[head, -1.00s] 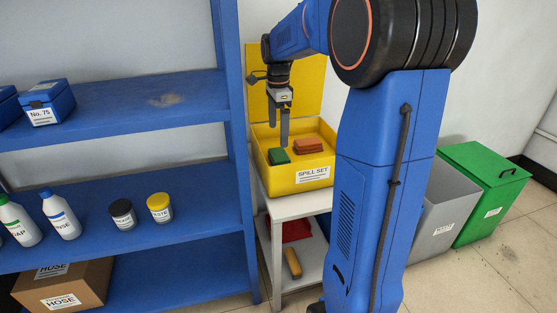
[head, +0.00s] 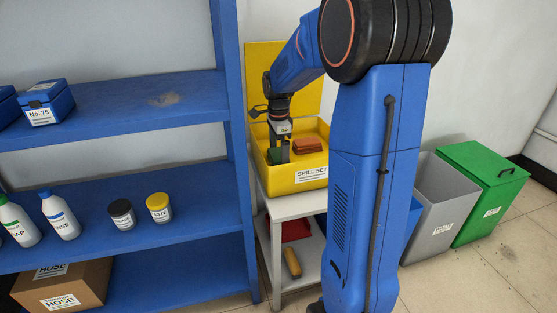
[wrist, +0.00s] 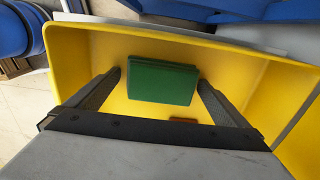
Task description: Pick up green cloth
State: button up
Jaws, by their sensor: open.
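The green cloth (wrist: 162,82) is a folded, flat block lying in the yellow spill set box (wrist: 85,35). It also shows in the head view (head: 273,156), partly covered by my gripper. My gripper (wrist: 160,80) is open, pointing down into the box, with one finger on each side of the green cloth. Gaps show between the fingers and the cloth in the wrist view. In the head view my gripper (head: 280,155) is low inside the box. I cannot tell how far the fingertips are above the box floor.
An orange-brown folded cloth (head: 307,145) lies in the box to the right. The box's raised yellow lid (head: 310,75) stands behind. A blue shelf post (head: 234,150) is close on the left. Grey (head: 438,205) and green (head: 485,185) bins stand at right.

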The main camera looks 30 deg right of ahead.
aim_at(279, 154)
jog(key=c, duration=0.9)
jog(key=shift+c, duration=0.2)
notch_tip(279, 154, up, 10)
jog(key=shift+r, duration=0.1)
jog(key=shift+o, duration=0.5)
